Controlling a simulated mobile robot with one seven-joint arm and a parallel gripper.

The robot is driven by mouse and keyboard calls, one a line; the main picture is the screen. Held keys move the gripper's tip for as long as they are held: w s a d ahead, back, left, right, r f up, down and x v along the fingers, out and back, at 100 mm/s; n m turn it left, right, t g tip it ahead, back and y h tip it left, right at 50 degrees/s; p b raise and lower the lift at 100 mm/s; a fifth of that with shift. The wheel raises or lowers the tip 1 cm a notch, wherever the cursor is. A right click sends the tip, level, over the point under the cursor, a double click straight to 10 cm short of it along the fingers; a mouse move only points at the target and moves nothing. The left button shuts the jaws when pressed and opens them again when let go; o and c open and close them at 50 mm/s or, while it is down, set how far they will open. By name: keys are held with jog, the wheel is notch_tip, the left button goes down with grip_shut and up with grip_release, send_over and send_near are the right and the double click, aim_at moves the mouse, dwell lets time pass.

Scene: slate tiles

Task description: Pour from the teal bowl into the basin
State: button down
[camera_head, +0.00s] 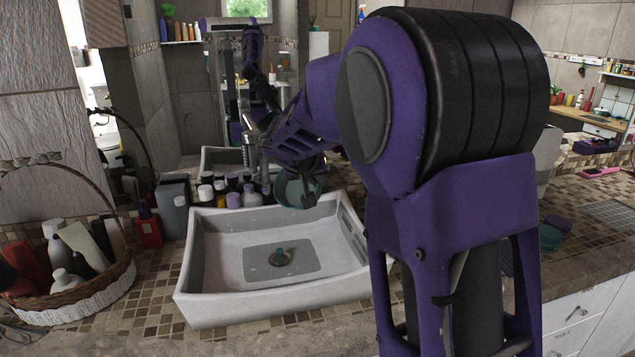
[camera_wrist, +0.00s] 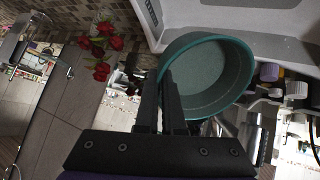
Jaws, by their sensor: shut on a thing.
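The teal bowl (camera_head: 290,190) is at the back right edge of the white basin (camera_head: 205,312). My gripper (camera_head: 312,180) is at its rim, partly hidden by my arm in the head view. In the wrist view the bowl (camera_wrist: 240,90) fills the upper middle. My gripper (camera_wrist: 161,88) is shut on the bowl's left wall there. The bowl's inside looks smooth, with no contents I can make out. The basin also shows behind the bowl in the wrist view (camera_wrist: 240,15).
Several bottles and jars (camera_head: 232,199) stand close behind the basin. A wicker basket (camera_head: 125,270) with bottles is at the left. A red bottle (camera_head: 149,229) stands between them. A faucet (camera_head: 250,143) rises behind the basin. My arm covers much of the right side.

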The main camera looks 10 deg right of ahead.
jog(key=g+y, duration=0.1)
jog(key=g, duration=0.1)
jog(key=r+g+y, duration=0.1)
jog(key=y, duration=0.1)
jog(key=shift+w+d+r+m+g, duration=0.1)
jog(key=shift+d+r+m+g, duration=0.1)
jog(key=shift+m+g, duration=0.15)
jog(key=g+y, duration=0.1)
jog(key=r+g+y, duration=0.1)
jog(key=g+y, duration=0.1)
jog(key=shift+a, duration=0.15)
jog(key=shift+y, duration=0.3)
jog(key=shift+s+f, duration=0.1)
jog(key=shift+s, duration=0.1)
